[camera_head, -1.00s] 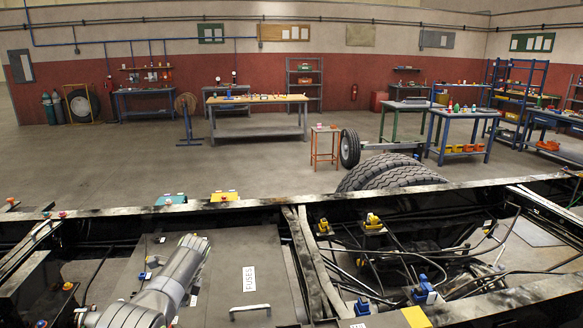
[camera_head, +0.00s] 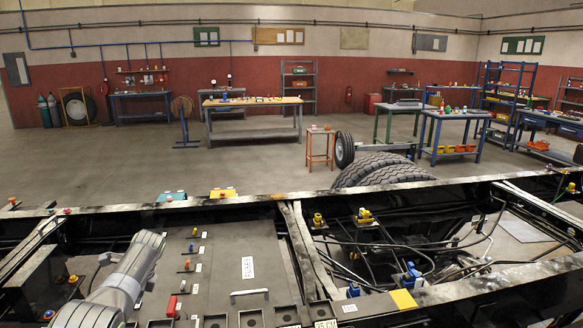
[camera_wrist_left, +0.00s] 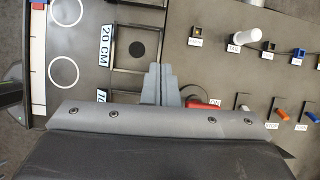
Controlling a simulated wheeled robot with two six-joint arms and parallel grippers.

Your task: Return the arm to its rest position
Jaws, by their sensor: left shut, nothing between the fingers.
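My left arm (camera_head: 125,275) reaches in from the lower left of the head view, over the left edge of a dark panel (camera_head: 225,238) marked FUSES. Its gripper does not show clearly there. In the left wrist view my left gripper (camera_wrist_left: 160,72) has its two grey fingers together with nothing between them. It points across the dark panel, beside a square frame (camera_wrist_left: 138,50) and a red piece (camera_wrist_left: 203,103). I cannot tell whether the fingertips touch the panel. My right gripper is in neither view.
The panel carries small coloured pegs, a handle (camera_head: 249,294) and square frames along its near edge. A long dark chassis rail (camera_head: 330,196) crosses beyond it. Cables and a yellow-marked beam (camera_head: 403,299) lie to the right. Workbenches and tyres (camera_head: 385,171) stand farther back.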

